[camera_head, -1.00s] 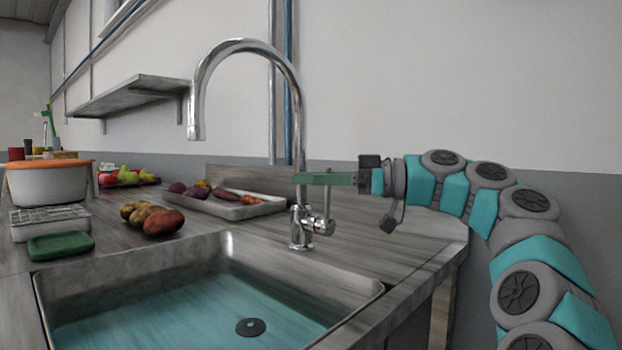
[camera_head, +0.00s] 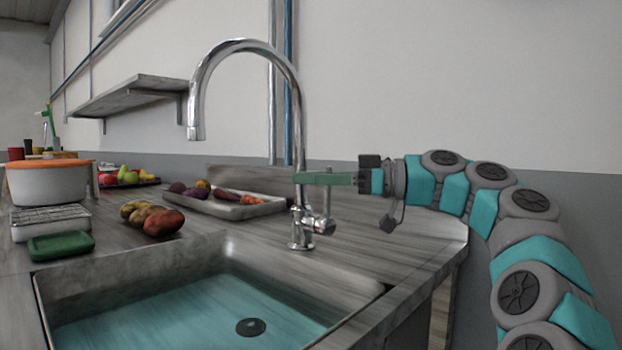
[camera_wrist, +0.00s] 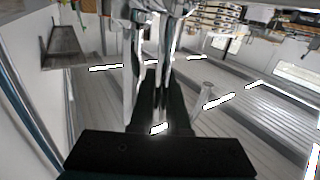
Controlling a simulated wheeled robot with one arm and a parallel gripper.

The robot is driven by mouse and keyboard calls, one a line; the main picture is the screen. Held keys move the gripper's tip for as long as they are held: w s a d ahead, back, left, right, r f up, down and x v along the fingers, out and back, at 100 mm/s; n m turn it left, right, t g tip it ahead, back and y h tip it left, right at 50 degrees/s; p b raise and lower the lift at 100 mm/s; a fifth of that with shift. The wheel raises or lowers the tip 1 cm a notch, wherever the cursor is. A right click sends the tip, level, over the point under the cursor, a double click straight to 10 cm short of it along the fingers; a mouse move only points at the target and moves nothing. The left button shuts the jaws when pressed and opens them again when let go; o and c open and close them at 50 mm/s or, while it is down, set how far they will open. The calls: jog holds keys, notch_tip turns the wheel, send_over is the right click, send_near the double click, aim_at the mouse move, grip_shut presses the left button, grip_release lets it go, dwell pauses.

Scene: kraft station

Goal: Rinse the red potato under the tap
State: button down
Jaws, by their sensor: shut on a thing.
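The red potato (camera_head: 163,222) lies on the counter beside the sink, at the right end of a small group of brownish potatoes (camera_head: 138,212). The chrome tap (camera_head: 246,46) arches over the sink (camera_head: 140,262), and no stream shows below its spout. My gripper (camera_head: 312,178) is at the tap's base, far to the right of the potato. Its green fingers are shut on the upright tap lever (camera_head: 327,206), close to the tap's column. In the wrist view the dark fingers (camera_wrist: 160,110) reach toward chrome uprights; the exact contact is hard to make out there.
A tray (camera_head: 232,211) of root vegetables stands behind the potatoes. A green sponge-like block (camera_head: 61,245), a wire rack (camera_head: 50,222) and a white pot with an orange lid (camera_head: 50,185) stand at the left. A shelf (camera_head: 130,93) hangs on the wall. The sink's blue-tinted bottom has a dark drain.

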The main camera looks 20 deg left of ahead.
jog(key=shift+s+a+f+n+h+b, duration=0.1)
jog(key=shift+s+a+n+h+b, duration=0.1)
jog(key=shift+s+n+h+b, duration=0.3)
jog(key=c, duration=1.2)
grip_release()
jog(key=shift+d, duration=0.1)
jog(key=p+v, duration=0.1)
jog(key=v, duration=0.6)
jog(key=shift+d, duration=0.35)
